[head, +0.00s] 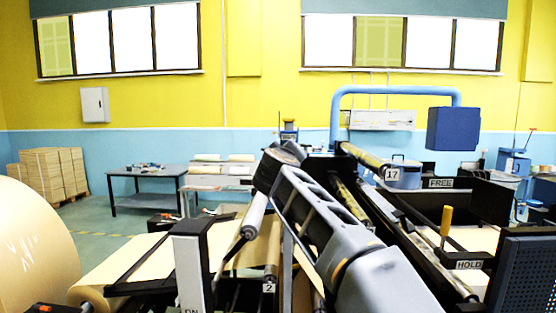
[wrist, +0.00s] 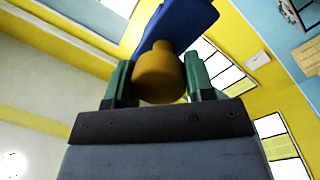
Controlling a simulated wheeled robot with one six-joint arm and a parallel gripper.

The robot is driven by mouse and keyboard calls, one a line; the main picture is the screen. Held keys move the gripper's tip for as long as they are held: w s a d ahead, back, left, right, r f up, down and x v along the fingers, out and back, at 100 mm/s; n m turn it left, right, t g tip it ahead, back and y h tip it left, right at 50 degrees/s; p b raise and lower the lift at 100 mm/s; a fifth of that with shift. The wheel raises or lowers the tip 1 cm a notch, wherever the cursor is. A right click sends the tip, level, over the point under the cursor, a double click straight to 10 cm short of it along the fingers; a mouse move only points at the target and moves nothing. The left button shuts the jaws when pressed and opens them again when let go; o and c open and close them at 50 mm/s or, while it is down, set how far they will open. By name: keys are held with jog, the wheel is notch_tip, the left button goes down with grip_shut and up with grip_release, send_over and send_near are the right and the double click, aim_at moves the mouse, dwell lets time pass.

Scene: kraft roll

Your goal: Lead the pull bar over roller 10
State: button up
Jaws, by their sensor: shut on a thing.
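In the wrist view my gripper (wrist: 158,66) has its two green fingers on either side of a rounded ochre piece (wrist: 158,82) and is shut on it. The frames do not show whether this piece belongs to the pull bar. In the head view my arm reaches up and left across the machine, and my gripper cannot be made out there. No label 10 can be read on any roller, so roller 10 cannot be picked out. The pull bar cannot be clearly seen in the head view.
A roller labelled 2 (head: 271,262) and a label 17 (head: 392,174) show on the machine. A yellow-handled lever (head: 446,220) stands between FREE and HOLD signs. A large kraft roll (head: 35,250) is at left. A blue box (head: 453,129) hangs at upper right. Floor before the grey table (head: 145,172) is open.

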jog(key=shift+s+d+r, duration=0.1)
jog(key=shift+d+r, duration=0.05)
jog(key=shift+d, duration=0.35)
jog(key=d+f, duration=0.2)
jog(key=d, duration=0.1)
jog(key=d+f, duration=0.1)
jog(key=shift+s+d+f, duration=0.1)
jog(key=shift+s+d, duration=0.1)
jog(key=shift+s, duration=0.05)
dwell(0.6)
jog(key=s+d+f+b, duration=0.1)
jog(key=d+f+b, duration=0.7)
jog(key=f+b, duration=0.4)
jog(key=s+d+f+b, duration=0.1)
jog(key=d+f+b, duration=0.7)
jog(key=f+b, duration=0.4)
jog(key=shift+s+d+f, duration=0.15)
jog(key=shift+f, duration=1.9)
